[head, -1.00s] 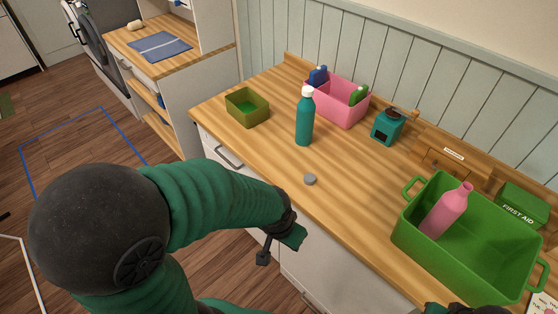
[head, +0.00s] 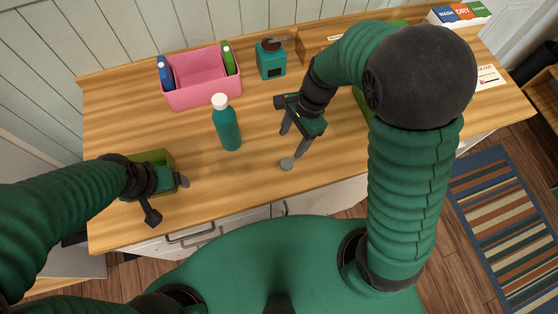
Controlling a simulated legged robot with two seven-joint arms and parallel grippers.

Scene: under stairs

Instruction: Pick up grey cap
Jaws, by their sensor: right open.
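The grey cap (head: 286,164) is a small round disc lying on the wooden counter (head: 190,195), near its front edge, in the head view. My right gripper (head: 292,144) is open and empty, pointing down, with its fingertips just behind and beside the cap. One fingertip looks close to the cap, but I cannot tell whether it touches. My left gripper (head: 168,200) is at the left, in front of the olive green box, with its fingers apart and nothing between them.
A teal bottle (head: 228,128) with a white cap stands left of the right gripper. A pink bin (head: 205,95) and teal dispenser (head: 271,62) stand behind. The olive box (head: 155,157) is at the left. The green crate (head: 362,104) is mostly hidden behind my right arm.

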